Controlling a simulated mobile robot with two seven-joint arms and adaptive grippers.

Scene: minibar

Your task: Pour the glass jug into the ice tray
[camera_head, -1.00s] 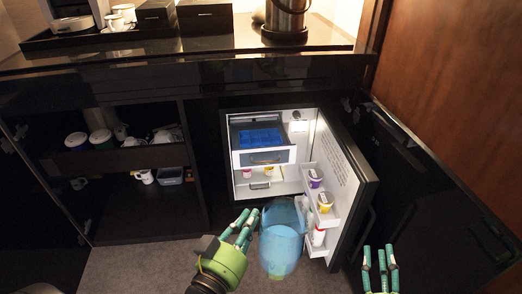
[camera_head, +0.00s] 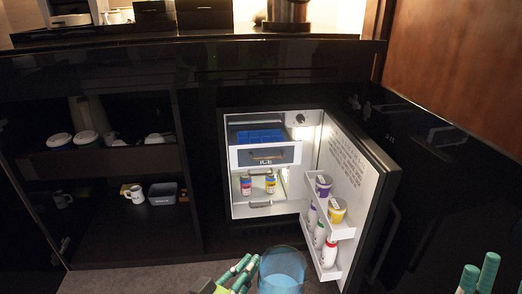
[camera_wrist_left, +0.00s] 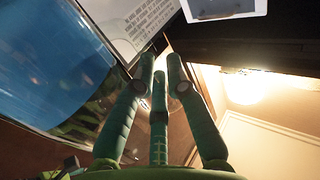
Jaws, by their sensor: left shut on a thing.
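The blue ice tray (camera_head: 260,136) sits in the lit top compartment of the open minibar fridge, above a white drawer front marked ICE (camera_head: 266,156). The glass jug (camera_head: 282,272), with blue contents, is at the bottom edge of the head view, in front of the fridge and below the tray; its lower part is cut off. My left gripper (camera_head: 241,271) is shut on it from the left. The jug fills the left of the left wrist view (camera_wrist_left: 45,65), beside the fingers (camera_wrist_left: 160,85). My right gripper (camera_head: 478,276) is at the bottom right, fingers apart and empty, partly cut off.
The fridge door (camera_head: 370,190) stands open to the right, its shelves holding cups and bottles. Two small cans (camera_head: 258,184) stand inside below the drawer. Open shelves (camera_head: 160,212) with mugs are left. The dark counter (camera_head: 180,62) overhangs above.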

